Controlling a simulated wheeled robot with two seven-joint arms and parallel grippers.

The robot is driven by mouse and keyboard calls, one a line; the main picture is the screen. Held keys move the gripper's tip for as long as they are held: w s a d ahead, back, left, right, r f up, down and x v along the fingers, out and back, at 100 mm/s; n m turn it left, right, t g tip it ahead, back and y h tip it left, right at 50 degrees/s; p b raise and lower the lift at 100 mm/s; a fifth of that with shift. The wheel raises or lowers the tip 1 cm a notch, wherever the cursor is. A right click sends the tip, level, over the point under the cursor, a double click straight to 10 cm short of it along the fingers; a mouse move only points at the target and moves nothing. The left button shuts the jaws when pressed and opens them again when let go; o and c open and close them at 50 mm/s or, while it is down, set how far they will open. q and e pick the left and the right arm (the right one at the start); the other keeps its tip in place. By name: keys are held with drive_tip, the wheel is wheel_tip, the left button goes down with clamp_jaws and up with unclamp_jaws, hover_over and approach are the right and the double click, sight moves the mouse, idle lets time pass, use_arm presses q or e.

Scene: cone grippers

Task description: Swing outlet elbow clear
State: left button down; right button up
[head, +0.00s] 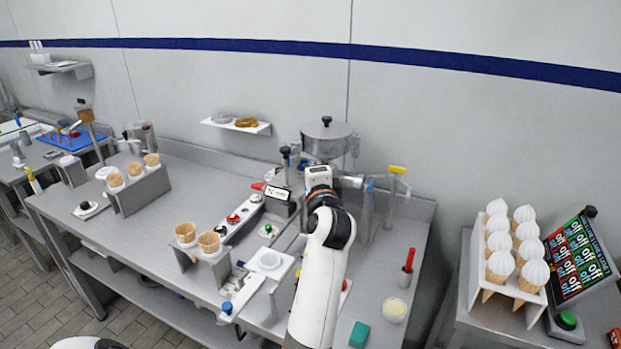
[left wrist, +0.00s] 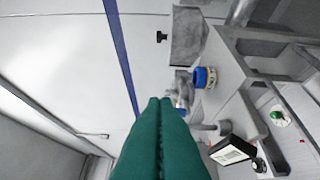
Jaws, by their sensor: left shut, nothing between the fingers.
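A steel hopper (head: 327,140) with a black knob stands against the wall; part of it is hidden by my arm. A pale pipe piece with a blue collar (head: 370,186) shows just right of my wrist, perhaps the outlet elbow; I cannot tell for sure. In the left wrist view a blue collar with a yellowish band (left wrist: 205,77) sits beside the fingers, apart from them. My left gripper (left wrist: 160,102) has its green fingers shut with nothing between them. In the head view the arm reaches up to the hopper's front and its fingertips are hidden. My right gripper is not in view.
A small display (head: 278,192) stands left of the wrist, with a green button (head: 268,230) in front. A yellow-topped lever (head: 397,170) stands to the right. Cone holders (head: 202,262) stand on the counter at left. A red-handled tool (head: 408,261) stands at right.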

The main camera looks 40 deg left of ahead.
use_arm(q)
drive_tip(key=shift+s, duration=0.5)
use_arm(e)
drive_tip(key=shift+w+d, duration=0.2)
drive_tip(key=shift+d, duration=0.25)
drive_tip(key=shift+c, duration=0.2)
